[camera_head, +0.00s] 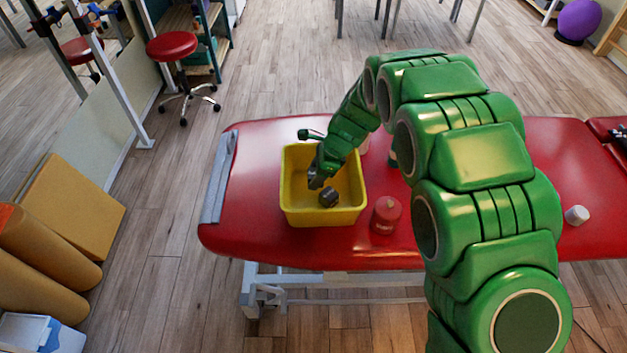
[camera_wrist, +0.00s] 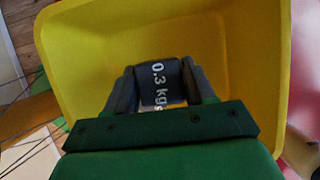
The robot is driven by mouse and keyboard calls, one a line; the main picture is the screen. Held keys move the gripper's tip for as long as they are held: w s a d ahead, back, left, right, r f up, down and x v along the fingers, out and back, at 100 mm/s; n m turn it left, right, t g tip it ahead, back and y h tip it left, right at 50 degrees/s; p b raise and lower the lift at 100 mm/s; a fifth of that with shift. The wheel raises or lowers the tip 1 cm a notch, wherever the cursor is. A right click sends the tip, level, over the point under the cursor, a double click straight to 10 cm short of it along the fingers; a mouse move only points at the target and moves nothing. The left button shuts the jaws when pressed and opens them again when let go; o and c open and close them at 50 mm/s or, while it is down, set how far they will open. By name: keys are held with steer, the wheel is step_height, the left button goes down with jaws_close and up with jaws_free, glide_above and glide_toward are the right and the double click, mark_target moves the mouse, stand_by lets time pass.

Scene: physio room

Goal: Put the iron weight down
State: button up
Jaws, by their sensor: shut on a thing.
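The iron weight (camera_wrist: 160,80) is a dark block marked "0.3 kg" between the fingers of my gripper (camera_wrist: 158,92) in the wrist view. My gripper is shut on it. In the head view the weight (camera_head: 329,197) shows as a small dark block within the outline of the yellow bin (camera_head: 292,212), by my gripper (camera_head: 322,184). The bin's yellow walls (camera_wrist: 75,50) surround the weight and fingers in the wrist view. I cannot tell whether the weight touches the bin's floor.
The bin stands on a red treatment table (camera_head: 255,165). A red lidded jar (camera_head: 386,215) stands just right of the bin, and a white cylinder (camera_head: 577,215) lies farther right. The table's left end is clear. A red stool (camera_head: 172,46) stands on the floor behind.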

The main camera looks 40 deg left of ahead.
mark_target(313, 174)
steer(key=shift+w+a+f, duration=0.3)
steer(key=shift+a+f, duration=0.15)
steer(key=shift+f, duration=0.15)
steer(key=shift+w+a+f, duration=0.3)
steer(key=shift+a+f, duration=0.15)
steer(key=shift+f, duration=0.2)
steer(key=shift+w+a+f, duration=0.3)
steer(key=shift+a+f, duration=0.15)
steer(key=shift+f, duration=1.65)
steer(key=shift+f, duration=0.15)
steer(key=o, duration=1)
steer(key=v, duration=1.2)
steer(key=shift+d+r, duration=0.1)
steer(key=shift+r, duration=0.1)
